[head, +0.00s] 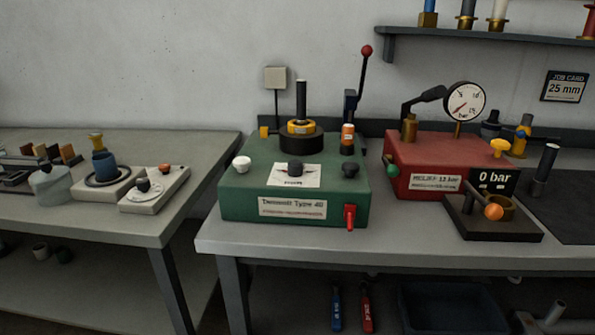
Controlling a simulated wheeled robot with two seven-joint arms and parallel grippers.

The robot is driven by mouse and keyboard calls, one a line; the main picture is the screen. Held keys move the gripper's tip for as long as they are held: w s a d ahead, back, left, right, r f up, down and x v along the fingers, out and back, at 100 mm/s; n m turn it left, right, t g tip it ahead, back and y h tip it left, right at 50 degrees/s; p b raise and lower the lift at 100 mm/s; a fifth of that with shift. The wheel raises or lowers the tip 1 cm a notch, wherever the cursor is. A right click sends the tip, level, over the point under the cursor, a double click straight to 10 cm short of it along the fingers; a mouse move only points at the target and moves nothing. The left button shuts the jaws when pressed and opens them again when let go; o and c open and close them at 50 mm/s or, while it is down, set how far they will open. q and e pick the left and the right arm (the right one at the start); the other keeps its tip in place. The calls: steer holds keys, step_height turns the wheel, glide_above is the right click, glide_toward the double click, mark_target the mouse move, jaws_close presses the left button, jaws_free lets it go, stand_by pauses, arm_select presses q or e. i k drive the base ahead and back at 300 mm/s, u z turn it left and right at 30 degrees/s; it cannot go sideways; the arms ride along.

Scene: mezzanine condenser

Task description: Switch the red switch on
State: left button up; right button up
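The red switch (350,217) is a small red lever on the front face of the green machine box (240,205), near its right front corner. The lever seems to hang downward, but its exact setting is too small to tell. The box carries a label reading roughly "Densomit Type 40", black knobs, a white knob (241,164) and a black post with a yellow collar (301,127) on top. Neither of my grippers shows in the head view.
A red box (425,155) with a pressure gauge (464,102) and a "0 bar" sign stands right of the green box. A red-knobbed lever (363,75) rises behind the green box. A left bench (110,215) holds small devices. Bare benchtop (290,244) lies before the switch.

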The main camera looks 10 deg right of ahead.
mark_target(350, 209)
steer(key=u, duration=1.75)
steer(key=k, duration=1.05)
steer(key=z, duration=1.65)
steer(key=i, duration=0.5)
steer(key=u, duration=0.05)
